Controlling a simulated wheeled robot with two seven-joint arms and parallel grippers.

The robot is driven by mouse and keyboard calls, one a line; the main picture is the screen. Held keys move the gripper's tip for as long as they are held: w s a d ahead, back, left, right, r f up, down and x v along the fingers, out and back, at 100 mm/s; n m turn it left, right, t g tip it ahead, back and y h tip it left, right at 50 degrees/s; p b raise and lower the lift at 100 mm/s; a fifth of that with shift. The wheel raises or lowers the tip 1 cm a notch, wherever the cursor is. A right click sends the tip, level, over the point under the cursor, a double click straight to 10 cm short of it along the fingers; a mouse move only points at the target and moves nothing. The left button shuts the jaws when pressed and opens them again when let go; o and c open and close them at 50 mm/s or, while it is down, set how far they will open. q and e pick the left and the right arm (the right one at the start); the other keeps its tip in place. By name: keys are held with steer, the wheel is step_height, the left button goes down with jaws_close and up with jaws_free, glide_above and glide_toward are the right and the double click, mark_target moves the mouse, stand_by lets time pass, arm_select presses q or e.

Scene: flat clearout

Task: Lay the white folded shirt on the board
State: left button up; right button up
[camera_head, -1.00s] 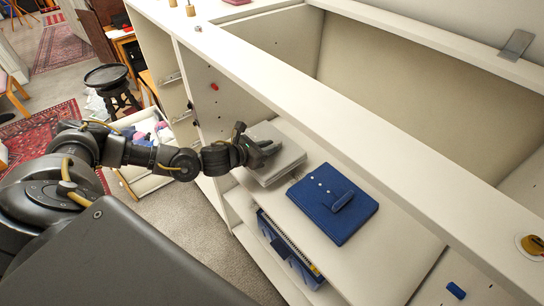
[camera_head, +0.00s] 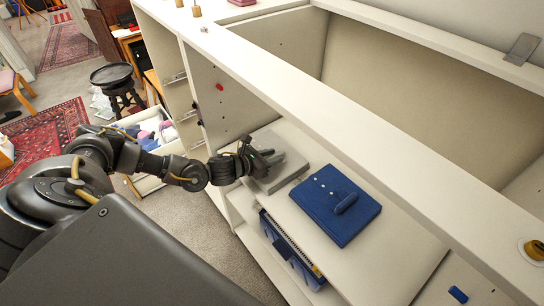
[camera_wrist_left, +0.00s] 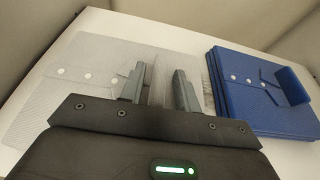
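The white folded shirt (camera_head: 286,173), pale grey in this light with a row of snaps, lies flat on the cabinet's white shelf (camera_head: 378,258). It also shows in the left wrist view (camera_wrist_left: 85,95), partly hidden by my gripper. My left gripper (camera_head: 270,160) is over the shirt, close to its top. I cannot pick out a separate board. My right gripper is not in view.
A blue folded shirt (camera_head: 335,204) lies right beside the white one. A blue bin (camera_head: 290,255) sits on the level below. A long white cabinet rail (camera_head: 335,115) runs above the shelf. A drawer with clothes (camera_head: 150,135) and a black stool (camera_head: 112,76) stand left.

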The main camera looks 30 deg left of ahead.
arm_select(q)
steer(key=shift+o, duration=0.3)
steer(key=shift+r, duration=0.2)
steer(key=shift+s+a, duration=0.1)
steer(key=shift+s, duration=0.15)
steer(key=b+v, duration=0.2)
steer(key=v, duration=0.9)
steer(key=shift+s+r, duration=0.15)
steer(key=shift+s, duration=0.05)
